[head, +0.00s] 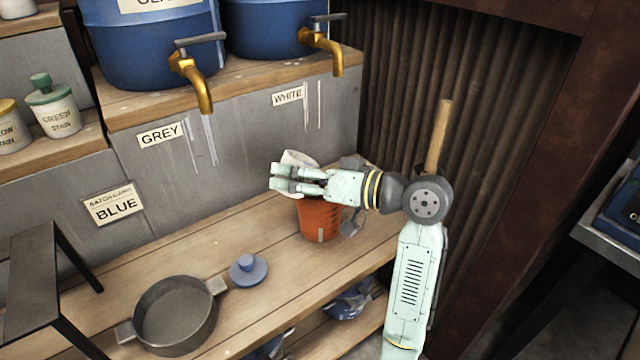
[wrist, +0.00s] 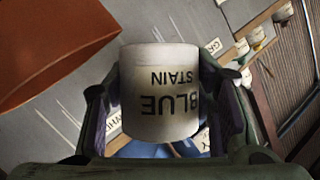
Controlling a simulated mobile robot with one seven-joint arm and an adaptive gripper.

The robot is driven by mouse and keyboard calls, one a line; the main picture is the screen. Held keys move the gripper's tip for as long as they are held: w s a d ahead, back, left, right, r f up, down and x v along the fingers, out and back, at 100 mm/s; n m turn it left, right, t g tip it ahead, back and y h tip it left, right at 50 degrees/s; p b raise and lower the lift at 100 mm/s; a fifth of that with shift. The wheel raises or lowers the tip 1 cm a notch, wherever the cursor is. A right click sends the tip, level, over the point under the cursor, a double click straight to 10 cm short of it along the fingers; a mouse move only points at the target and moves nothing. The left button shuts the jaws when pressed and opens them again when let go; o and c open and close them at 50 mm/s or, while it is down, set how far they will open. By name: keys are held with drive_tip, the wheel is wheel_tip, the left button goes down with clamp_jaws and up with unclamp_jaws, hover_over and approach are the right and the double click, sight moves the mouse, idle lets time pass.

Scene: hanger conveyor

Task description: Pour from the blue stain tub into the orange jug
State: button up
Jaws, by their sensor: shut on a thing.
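The blue stain tub (wrist: 160,95) is a small white tub whose BLUE STAIN lettering reads upside down in the wrist view. My gripper (head: 284,180) is shut on it, with a finger on each side of it. In the head view the tub (head: 299,158) is partly hidden behind the fingers and looks tilted. The orange jug (head: 320,222) stands on the wooden bench directly below my gripper, its top hidden by it. Part of the jug (wrist: 50,45) also fills the wrist view's upper left. The tub's contents are hidden, and no stream is visible.
A blue lid (head: 248,269) and a grey pan (head: 176,313) are on the bench, left of the jug. Blue barrels with brass taps (head: 195,80) stand on the ledge above. A corrugated wall (head: 400,100) and an upright wooden handle (head: 438,138) are at the right.

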drive_tip(key=shift+r+m+y+p, duration=0.1)
drive_tip(key=shift+m+y+p, duration=0.5)
drive_tip(key=shift+m+p, duration=0.4)
idle(0.4)
drive_tip(key=shift+m, duration=0.4)
drive_tip(key=shift+a+t+y, duration=0.1)
drive_tip(key=shift+t+y, duration=0.2)
drive_tip(key=shift+y, duration=0.1)
drive_tip(key=shift+m+p, duration=0.4)
drive_tip(key=shift+m, duration=0.3)
drive_tip(key=shift+m+y, duration=0.3)
drive_tip(key=shift+m, duration=0.1)
drive_tip(key=shift+m+t+y+p, duration=0.3)
drive_tip(key=shift+m+t+p, duration=0.25)
drive_tip(key=shift+m, duration=0.25)
drive_tip(key=shift+f+m, duration=0.2)
drive_tip(key=shift+m, duration=0.1)
drive_tip(key=shift+w+d+m+p, duration=0.1)
drive_tip(key=shift+d+m+p, duration=0.1)
drive_tip(key=shift+m+p, duration=0.15)
